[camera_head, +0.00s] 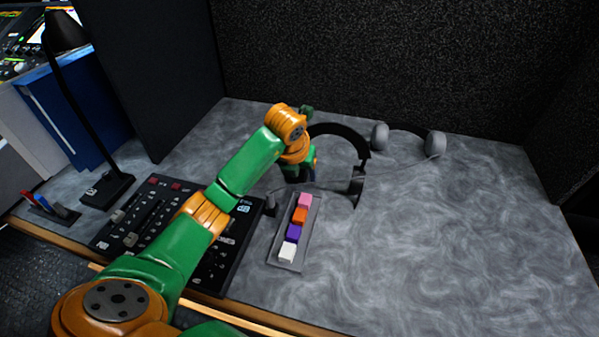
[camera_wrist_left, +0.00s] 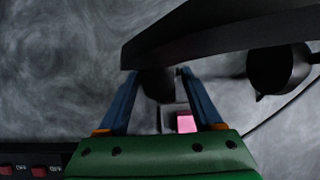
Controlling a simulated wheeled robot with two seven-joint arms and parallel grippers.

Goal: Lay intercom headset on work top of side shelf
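The black intercom headset (camera_head: 345,131) stands with its band arched upward, just right of my left gripper (camera_head: 303,172). One ear cup (camera_head: 357,182) hangs at the right end of the band. In the left wrist view the band (camera_wrist_left: 225,28) crosses close to the camera. My left gripper (camera_wrist_left: 160,78) has its blue fingers on either side of a dark part of the headset and appears shut on it. The far ear cup (camera_wrist_left: 275,70) shows at right. I cannot tell whether the headset touches the grey work top (camera_head: 450,240). My right gripper is out of view.
A tray (camera_head: 274,255) of coloured blocks and a black control panel (camera_head: 130,225) are near my arm. A desk lamp (camera_head: 112,188) stands left. The work top's right side is clear; dark walls (camera_head: 400,60) bound its back.

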